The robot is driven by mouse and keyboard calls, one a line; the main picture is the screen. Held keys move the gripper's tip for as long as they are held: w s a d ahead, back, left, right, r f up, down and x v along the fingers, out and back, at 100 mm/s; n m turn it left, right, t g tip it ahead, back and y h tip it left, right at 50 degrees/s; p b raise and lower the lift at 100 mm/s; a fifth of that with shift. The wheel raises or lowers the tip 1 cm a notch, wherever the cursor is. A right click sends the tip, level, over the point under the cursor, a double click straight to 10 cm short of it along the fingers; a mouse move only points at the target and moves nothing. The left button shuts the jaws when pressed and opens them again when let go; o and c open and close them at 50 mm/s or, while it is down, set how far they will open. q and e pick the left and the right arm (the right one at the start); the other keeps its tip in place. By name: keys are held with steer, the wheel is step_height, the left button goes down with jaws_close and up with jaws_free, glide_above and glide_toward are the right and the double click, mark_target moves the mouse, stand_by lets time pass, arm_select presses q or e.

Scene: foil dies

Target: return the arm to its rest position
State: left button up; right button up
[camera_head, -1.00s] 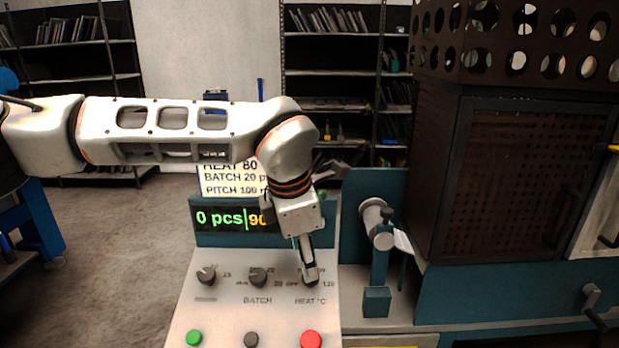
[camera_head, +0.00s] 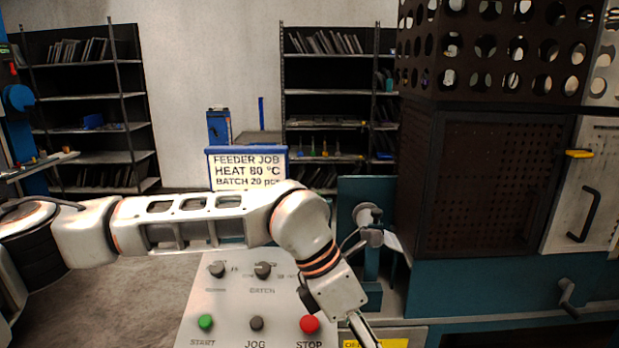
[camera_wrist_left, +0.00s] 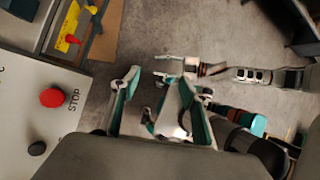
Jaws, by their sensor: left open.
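My left arm (camera_head: 190,220) comes in from the left and bends down over the control panel (camera_head: 225,300). My left gripper (camera_head: 365,335) is at the bottom edge, right of the red STOP button (camera_head: 310,324) and partly cut off. In the left wrist view its two fingers (camera_wrist_left: 158,100) stand apart with nothing between them. The STOP button also shows there (camera_wrist_left: 53,97), left of the fingers. What seems to be my right arm shows small beyond them, its gripper (camera_wrist_left: 168,65) too small to judge.
The panel has knobs (camera_head: 263,270), a green START button (camera_head: 205,322) and a JOG button (camera_head: 256,323). A job sign (camera_head: 247,168) stands behind. A dark perforated cabinet (camera_head: 490,185) is at the right. Open floor (camera_head: 90,300) lies left of the panel.

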arm_select(q)
steer(key=s+d+r+n+g+h, duration=0.5)
steer(key=s+d+r+g+h, duration=0.15)
steer(key=s+d+h, duration=0.35)
steer(key=w+a+n+t+h, duration=0.75)
steer(key=w+n+t, duration=0.45)
steer(key=n+t, duration=0.5)
steer(key=w+a+f+n+t+y, duration=0.2)
steer(key=a+f+n+t+y, duration=0.2)
steer(key=a+f+n+y, duration=0.25)
steer(key=w+a+f+n+t+y, duration=0.35)
steer(key=a+f+n, duration=0.25)
steer(key=f+n, duration=0.25)
steer(key=s+a+f+n+g+y, duration=0.2)
steer(key=s+a+f, duration=0.4)
steer(key=f, duration=0.3)
steer(key=s+a+f+n+g+y, duration=0.2)
steer(key=s+a+f+n+y, duration=0.2)
steer(key=f, duration=0.6)
steer(key=s+a+f+n+g+y, duration=0.1)
steer(key=s+a+f+n+y, duration=0.3)
steer(key=s+a+f, duration=0.4)
step_height(320, 180, down, 2)
steer(key=shift+a+f+g+y, duration=0.1)
steer(key=shift+a+g+y, duration=0.3)
steer(key=shift+a, duration=0.65)
steer(key=c, duration=0.5)
steer(key=shift+d, duration=0.2)
